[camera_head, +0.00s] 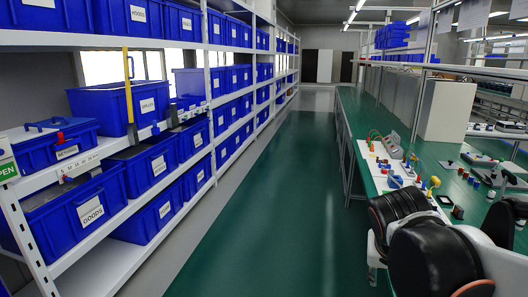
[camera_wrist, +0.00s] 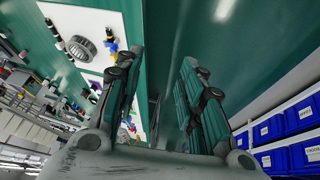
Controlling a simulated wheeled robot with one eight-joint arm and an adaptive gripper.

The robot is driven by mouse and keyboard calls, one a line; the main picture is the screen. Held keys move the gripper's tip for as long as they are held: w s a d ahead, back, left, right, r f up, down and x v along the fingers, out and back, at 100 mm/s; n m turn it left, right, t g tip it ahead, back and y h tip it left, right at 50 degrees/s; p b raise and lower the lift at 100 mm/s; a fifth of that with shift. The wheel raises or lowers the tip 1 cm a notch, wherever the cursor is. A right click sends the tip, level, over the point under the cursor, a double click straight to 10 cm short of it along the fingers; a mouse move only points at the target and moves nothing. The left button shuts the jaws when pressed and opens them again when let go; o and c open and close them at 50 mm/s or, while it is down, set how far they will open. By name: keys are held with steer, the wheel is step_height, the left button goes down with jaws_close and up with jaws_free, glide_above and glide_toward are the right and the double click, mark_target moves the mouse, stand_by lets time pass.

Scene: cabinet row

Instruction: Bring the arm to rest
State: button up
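My gripper (camera_wrist: 160,62) shows in the wrist view with its two fingers spread apart. Nothing is between the fingers. Behind them are the edge of the green workbench and the green floor. In the head view, black and white links of my arm (camera_head: 435,255) fill the lower right, over the near end of the workbench. I cannot make out the gripper clearly in the head view.
The green workbench (camera_head: 460,207) on the right carries a white board (camera_head: 371,164) with small coloured parts and a pale box (camera_head: 447,110). Shelves with blue bins (camera_head: 149,164) line the left. The green aisle floor (camera_head: 285,190) between them is clear.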

steer(key=s+a+f+n+t+y, duration=0.1)
steer(key=s+a+n+t+y, duration=0.1)
steer(key=s+a, duration=0.4)
steer(key=s+n+y, duration=0.1)
steer(key=s+n, duration=0.1)
steer(key=s, duration=0.1)
steer(key=shift+a+t, duration=0.2)
steer(key=shift+t, duration=0.2)
stand_by(0.4)
